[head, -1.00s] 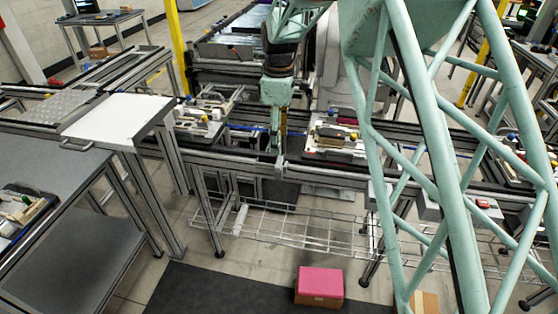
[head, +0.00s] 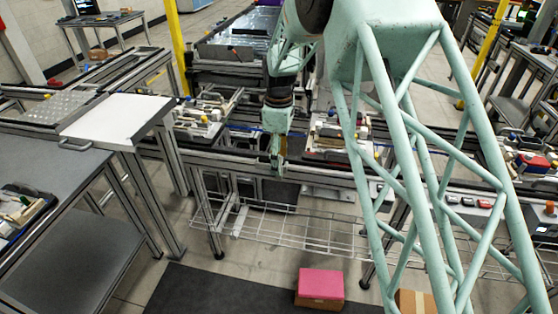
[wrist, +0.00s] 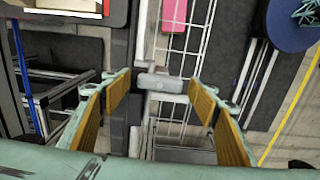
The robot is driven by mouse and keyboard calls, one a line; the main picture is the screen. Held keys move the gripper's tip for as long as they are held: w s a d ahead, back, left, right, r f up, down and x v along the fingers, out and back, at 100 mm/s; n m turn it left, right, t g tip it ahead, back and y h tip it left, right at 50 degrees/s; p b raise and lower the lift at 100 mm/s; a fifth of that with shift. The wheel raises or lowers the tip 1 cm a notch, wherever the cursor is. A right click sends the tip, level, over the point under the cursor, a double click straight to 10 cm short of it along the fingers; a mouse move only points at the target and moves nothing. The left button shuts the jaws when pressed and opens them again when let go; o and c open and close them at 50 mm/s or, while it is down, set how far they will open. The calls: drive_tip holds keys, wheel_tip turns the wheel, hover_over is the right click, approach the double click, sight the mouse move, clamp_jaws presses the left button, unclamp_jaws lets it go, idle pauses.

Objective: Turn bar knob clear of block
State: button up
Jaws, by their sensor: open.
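My gripper (head: 277,163) is low at the front edge of the conveyor rail, near the middle of the head view. In the wrist view my gripper (wrist: 160,98) is open, with its orange-padded fingers wide apart. A light grey bar-shaped piece (wrist: 160,83), which may be the bar knob, lies crosswise in the gap beyond the fingertips. I see no clear grip on it, and cannot tell whether a finger touches it. In the head view the gripper hides this spot. I cannot make out which part is the block.
Pallets with fixtures stand on the conveyor to the left (head: 200,120) and right (head: 328,135) of my gripper. A wire shelf (head: 300,228) runs below the rail. A pink-topped box (head: 320,284) is on the floor. A white-topped table (head: 115,118) stands at left.

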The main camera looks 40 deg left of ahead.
drive_tip(key=shift+c, duration=0.4)
drive_tip(key=c, duration=0.8)
drive_tip(key=shift+m, duration=0.6)
drive_tip(key=shift+m+p, duration=0.5)
drive_tip(key=shift+m, duration=0.7)
drive_tip(key=m, duration=0.3)
drive_tip(key=shift+m+p, duration=0.3)
drive_tip(key=shift+m, duration=0.1)
drive_tip(key=m, duration=0.5)
drive_tip(key=shift+p, duration=0.35)
drive_tip(key=shift+m, duration=2.7)
